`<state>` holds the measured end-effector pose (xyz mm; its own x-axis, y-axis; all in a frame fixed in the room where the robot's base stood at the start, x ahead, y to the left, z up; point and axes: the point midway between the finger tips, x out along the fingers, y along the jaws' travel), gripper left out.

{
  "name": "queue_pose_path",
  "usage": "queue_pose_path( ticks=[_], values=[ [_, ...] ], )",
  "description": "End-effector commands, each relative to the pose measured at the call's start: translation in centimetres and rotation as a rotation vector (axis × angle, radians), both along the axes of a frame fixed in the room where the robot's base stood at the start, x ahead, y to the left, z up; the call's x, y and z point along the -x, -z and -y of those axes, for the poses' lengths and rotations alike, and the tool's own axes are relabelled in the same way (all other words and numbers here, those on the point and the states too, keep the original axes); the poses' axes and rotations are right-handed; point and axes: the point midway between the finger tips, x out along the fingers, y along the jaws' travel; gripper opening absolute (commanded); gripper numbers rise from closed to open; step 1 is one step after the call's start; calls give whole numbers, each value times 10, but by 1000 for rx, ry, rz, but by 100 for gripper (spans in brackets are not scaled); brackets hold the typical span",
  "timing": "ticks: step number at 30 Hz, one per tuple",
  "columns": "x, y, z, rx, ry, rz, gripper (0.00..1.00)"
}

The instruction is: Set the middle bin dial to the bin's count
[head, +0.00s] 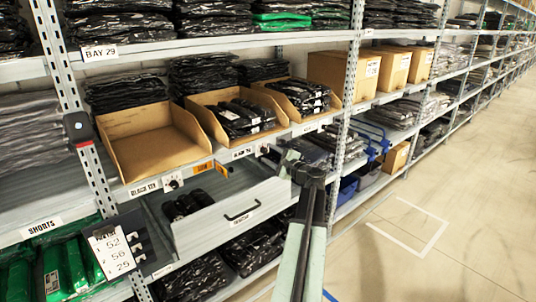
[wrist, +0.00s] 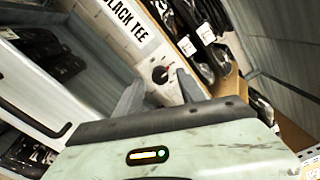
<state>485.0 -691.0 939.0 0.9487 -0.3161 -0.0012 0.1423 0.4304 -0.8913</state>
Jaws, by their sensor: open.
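The middle bin (head: 205,107) is an open cardboard bin holding several black packs with white labels. It also shows in the wrist view (wrist: 185,47), tilted. Below its front are a white label (head: 243,153), which reads BLACK TEE in the wrist view (wrist: 125,24), and a round dial (wrist: 160,75) with a dark knob and red mark. I cannot read the dial's setting. My gripper (head: 273,157) is open and empty in front of the dial. In the wrist view its two fingers (wrist: 160,92) stand either side of the dial, apart from it as far as I can tell.
The left bin (head: 150,150) is empty, with its own dial (head: 172,182); the right bin (head: 300,95) holds black packs. An open grey drawer (head: 215,225) juts out below. A clipboard (head: 112,250) reads 52, 56, 25. The aisle floor (head: 450,220) is clear.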

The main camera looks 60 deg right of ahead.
Motion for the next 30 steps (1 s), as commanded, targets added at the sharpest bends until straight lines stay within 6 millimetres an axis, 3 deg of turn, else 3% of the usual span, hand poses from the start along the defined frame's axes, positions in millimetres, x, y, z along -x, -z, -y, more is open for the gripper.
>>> queue_pose_path(
  ticks=[6,10,30],
  values=[
    [44,0,-16,0,3,0,46],
    [58,0,-20,0,3,0,46],
    [62,0,-21,0,1,0,46]
  ],
)
